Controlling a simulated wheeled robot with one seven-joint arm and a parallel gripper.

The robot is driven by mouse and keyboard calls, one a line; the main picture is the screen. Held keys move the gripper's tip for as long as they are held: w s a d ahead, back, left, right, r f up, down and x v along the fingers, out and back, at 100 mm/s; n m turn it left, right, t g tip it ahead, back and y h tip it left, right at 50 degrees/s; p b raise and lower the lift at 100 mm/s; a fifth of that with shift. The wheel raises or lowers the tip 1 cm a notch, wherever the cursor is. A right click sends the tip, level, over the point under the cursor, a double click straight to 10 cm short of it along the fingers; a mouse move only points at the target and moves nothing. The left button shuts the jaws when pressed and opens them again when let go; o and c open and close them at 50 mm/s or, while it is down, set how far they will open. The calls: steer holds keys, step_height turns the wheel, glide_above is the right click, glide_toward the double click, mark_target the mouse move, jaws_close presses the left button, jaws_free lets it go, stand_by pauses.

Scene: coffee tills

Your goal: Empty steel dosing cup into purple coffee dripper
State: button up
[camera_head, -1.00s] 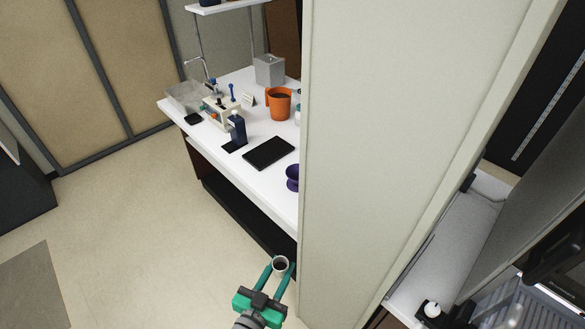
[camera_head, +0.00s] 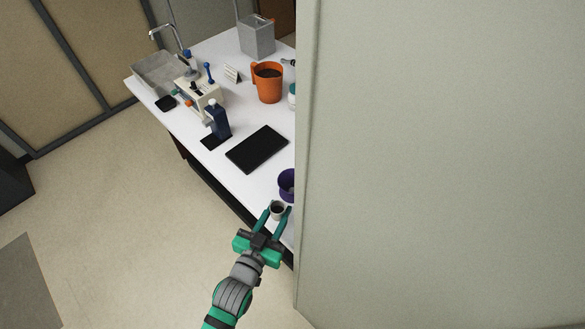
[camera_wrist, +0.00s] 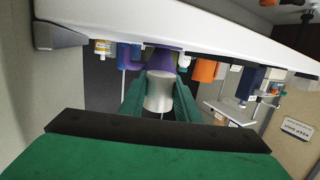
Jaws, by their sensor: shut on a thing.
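My gripper (camera_head: 279,212) is shut on the small steel dosing cup (camera_head: 277,208), which holds dark contents. The cup appears upright at the near edge of the white counter in the head view; I cannot tell its exact height. It also shows between the fingers in the wrist view (camera_wrist: 158,92), which looks upside down. The purple coffee dripper (camera_head: 287,184) stands on the counter just beyond the cup, partly hidden by the pale wall. In the wrist view the purple dripper (camera_wrist: 160,60) is behind the cup, and the two look apart.
The pale wall (camera_head: 440,160) stands close to the right of my gripper. On the counter (camera_head: 245,185) are a black flat pad (camera_head: 257,149), a dark blue bottle (camera_head: 219,119), an orange jug (camera_head: 268,82), a grey box (camera_head: 256,36) and a sink (camera_head: 160,72). Open floor lies left.

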mark_target(280, 204)
steer(key=shift+w+d+r+g+y, duration=0.15)
steer(key=shift+w+d+r+g, duration=0.1)
steer(key=shift+w+g, duration=0.3)
steer(key=shift+w+d+r+g+y, duration=0.1)
steer(key=shift+w+r+g+y, duration=0.1)
steer(key=shift+w+g, duration=0.35)
steer(key=shift+w+d+r+g+y, duration=0.1)
steer(key=shift+g+y, duration=0.1)
steer(key=shift+g, duration=0.15)
steer(key=shift+w+r+g+y, duration=0.1)
steer(key=shift+g+y, duration=0.05)
steer(key=shift+g, duration=0.2)
steer(key=shift+w+d+r+g, duration=0.2)
steer(key=shift+r+g, duration=0.15)
steer(key=shift+r, duration=0.1)
steer(key=shift+w+d+r+g, duration=0.2)
steer(key=shift+r+g, duration=0.15)
steer(key=shift+r, duration=0.05)
steer(key=shift+w+d+r+g+y, duration=0.1)
steer(key=shift+w+r+g+y, duration=0.25)
steer(key=shift+r+g, duration=0.2)
steer(key=shift+w+d+r+g+y, duration=0.1)
steer(key=shift+w+r+g+y, duration=0.25)
steer(key=shift+r+g, duration=0.15)
steer(key=shift+w+r+g+y, duration=0.2)
steer(key=shift+r+g+y, duration=0.1)
steer(key=shift+g, duration=0.35)
steer(key=shift+s, duration=0.1)
